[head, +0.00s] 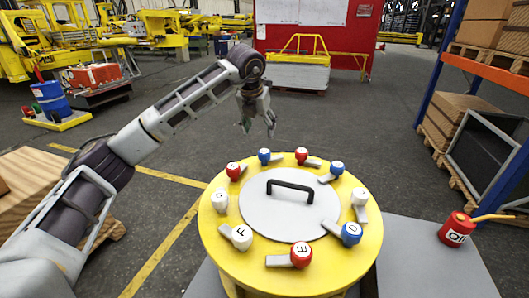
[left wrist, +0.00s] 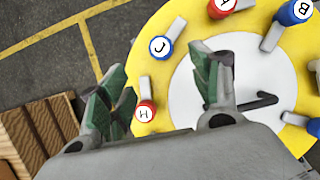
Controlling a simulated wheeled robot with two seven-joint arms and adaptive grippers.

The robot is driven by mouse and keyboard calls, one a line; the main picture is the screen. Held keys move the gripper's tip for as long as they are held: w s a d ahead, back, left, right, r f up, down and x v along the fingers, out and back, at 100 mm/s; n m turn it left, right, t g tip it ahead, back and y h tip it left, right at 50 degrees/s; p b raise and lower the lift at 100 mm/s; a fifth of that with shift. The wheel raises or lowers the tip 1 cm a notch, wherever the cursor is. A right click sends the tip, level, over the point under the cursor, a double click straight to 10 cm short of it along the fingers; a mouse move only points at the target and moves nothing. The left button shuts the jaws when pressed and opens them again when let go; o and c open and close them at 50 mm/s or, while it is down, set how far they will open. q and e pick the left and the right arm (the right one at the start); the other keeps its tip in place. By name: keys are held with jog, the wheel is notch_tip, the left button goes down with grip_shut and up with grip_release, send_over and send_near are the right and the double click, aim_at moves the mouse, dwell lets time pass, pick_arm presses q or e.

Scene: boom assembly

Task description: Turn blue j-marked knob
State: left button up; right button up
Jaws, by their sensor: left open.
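The blue J-marked knob (left wrist: 160,47) sits on the yellow rim of a round drum in the left wrist view, beyond my open fingers and between their lines. In the head view it is the blue knob (head: 264,156) at the far side of the rim, its letter too small to read. A grey lever (left wrist: 153,81) is beside it. My left gripper (head: 258,127) is open and empty, pointing down above the far edge of the drum, apart from the knob. Its two green-padded fingers also show in the left wrist view (left wrist: 165,75). My right gripper is not in view.
Red H-marked (left wrist: 145,112) and A-marked (left wrist: 222,6) knobs flank the J knob. Several other lettered knobs ring the yellow drum (head: 222,260). A grey lid (head: 262,215) with a black handle (head: 290,185) fills its middle.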

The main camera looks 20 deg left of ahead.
aim_at(264, 151)
pick_arm(q)
jog(key=x, duration=1.3)
jog(key=shift+w+f, duration=0.15)
jog(key=shift+f, duration=0.1)
jog(key=shift+c, duration=0.3)
jog(key=c, duration=1)
